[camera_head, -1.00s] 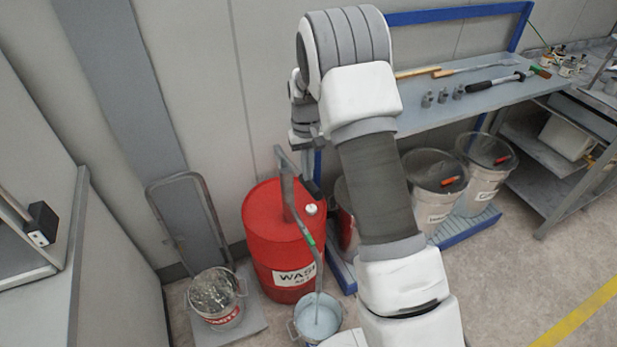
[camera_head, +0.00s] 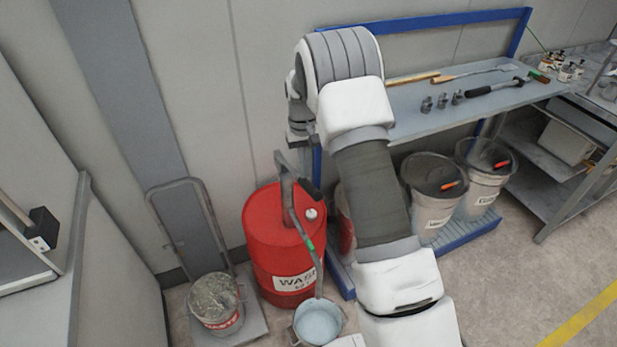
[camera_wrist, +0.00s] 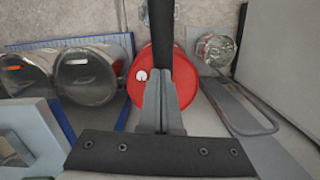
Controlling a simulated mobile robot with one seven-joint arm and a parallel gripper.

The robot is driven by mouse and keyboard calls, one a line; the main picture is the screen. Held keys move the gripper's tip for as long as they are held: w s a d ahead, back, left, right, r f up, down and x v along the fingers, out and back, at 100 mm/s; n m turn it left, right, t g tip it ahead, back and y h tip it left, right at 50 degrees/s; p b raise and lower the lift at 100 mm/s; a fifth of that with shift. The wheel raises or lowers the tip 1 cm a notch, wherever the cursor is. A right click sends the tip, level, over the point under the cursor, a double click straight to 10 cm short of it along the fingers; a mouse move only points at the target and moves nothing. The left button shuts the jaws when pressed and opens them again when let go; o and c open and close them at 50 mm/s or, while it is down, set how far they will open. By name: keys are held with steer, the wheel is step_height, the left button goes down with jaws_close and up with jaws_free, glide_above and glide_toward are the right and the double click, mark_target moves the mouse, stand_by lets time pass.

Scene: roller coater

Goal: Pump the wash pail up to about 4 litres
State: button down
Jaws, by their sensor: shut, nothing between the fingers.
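The red wash drum (camera_head: 272,240) stands by the wall with a grey hand pump (camera_head: 288,195) on top. The pump's lever has a black grip (camera_head: 309,189). A spout tube with a green band (camera_head: 309,244) runs down to the wash pail (camera_head: 318,322), which shows a pale blue inside. I cannot read its level. My gripper (camera_head: 300,138) is above the pump, partly hidden by my arm. In the wrist view my gripper (camera_wrist: 163,100) is shut and empty, pointing down over the drum (camera_wrist: 186,88), with a black bar (camera_wrist: 161,30), likely the grip, in line with its fingers.
A waste bucket (camera_head: 215,305) stands on a grey hand-cart plate left of the drum. Lidded buckets (camera_head: 432,195) stand on a blue pallet at right, below a bench (camera_head: 405,115) with tools and small weights. Open floor (camera_head: 500,290) lies at right.

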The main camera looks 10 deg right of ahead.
step_height(320, 180, up, 17)
steer(key=w, duration=0.1)
steer(key=shift+w+r, duration=0.2)
steer(key=shift+w, duration=0.15)
stand_by(1.0)
steer(key=s+r+t, duration=0.4)
steer(key=s+r, duration=0.8)
steer(key=s, duration=0.5)
steer(key=s+f+t, duration=0.1)
steer(key=s+f, duration=0.1)
steer(key=s, duration=0.7)
steer(key=s+f+t, duration=0.1)
steer(key=s+f, duration=0.1)
steer(key=s, duration=0.7)
steer(key=shift+s+f+m+t, duration=0.2)
steer(key=shift+f+m+t, duration=0.1)
steer(key=shift+f+t, duration=0.1)
